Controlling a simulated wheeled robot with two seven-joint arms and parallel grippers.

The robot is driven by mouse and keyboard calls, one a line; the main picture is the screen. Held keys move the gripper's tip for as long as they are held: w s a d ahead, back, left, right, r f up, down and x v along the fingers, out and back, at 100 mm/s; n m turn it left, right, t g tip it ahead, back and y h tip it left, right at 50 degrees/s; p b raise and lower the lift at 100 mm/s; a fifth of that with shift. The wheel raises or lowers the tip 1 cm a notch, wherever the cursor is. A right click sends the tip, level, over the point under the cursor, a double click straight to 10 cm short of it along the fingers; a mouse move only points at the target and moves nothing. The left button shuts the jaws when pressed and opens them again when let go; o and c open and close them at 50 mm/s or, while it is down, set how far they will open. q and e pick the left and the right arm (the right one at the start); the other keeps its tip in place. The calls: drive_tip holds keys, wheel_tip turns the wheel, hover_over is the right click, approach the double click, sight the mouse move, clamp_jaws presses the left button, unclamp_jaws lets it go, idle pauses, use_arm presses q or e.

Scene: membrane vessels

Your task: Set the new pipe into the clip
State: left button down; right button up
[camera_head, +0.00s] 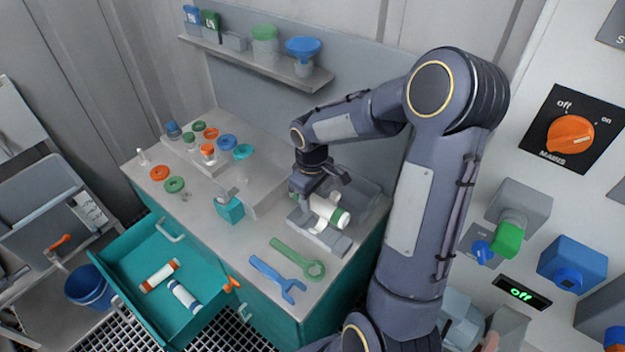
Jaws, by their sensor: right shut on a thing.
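My right gripper (317,192) reaches down over the workbench and is shut on a white pipe with green bands (326,209). The pipe is at a grey clip block (333,242) near the bench's right end. It lies tilted, its green-banded end toward the front right. The gripper hides part of the pipe and clip, so I cannot tell whether the pipe touches the clip or is seated in it. My left gripper is not in view.
A green wrench (297,258) and a blue wrench (277,277) lie at the bench's front. An open teal drawer (122,262) holds an orange-banded pipe (160,275) and a blue-banded pipe (185,296). Caps and jars stand at the bench's left. A shelf (256,60) hangs above.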

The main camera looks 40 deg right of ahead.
drive_tip(key=shift+f, duration=0.2)
drive_tip(key=shift+f+b, duration=2.65)
drive_tip(key=shift+f, duration=1)
drive_tip(key=shift+f+b, duration=0.2)
drive_tip(key=shift+b, duration=0.25)
drive_tip(key=o, duration=1.1)
drive_tip(key=shift+r, duration=0.1)
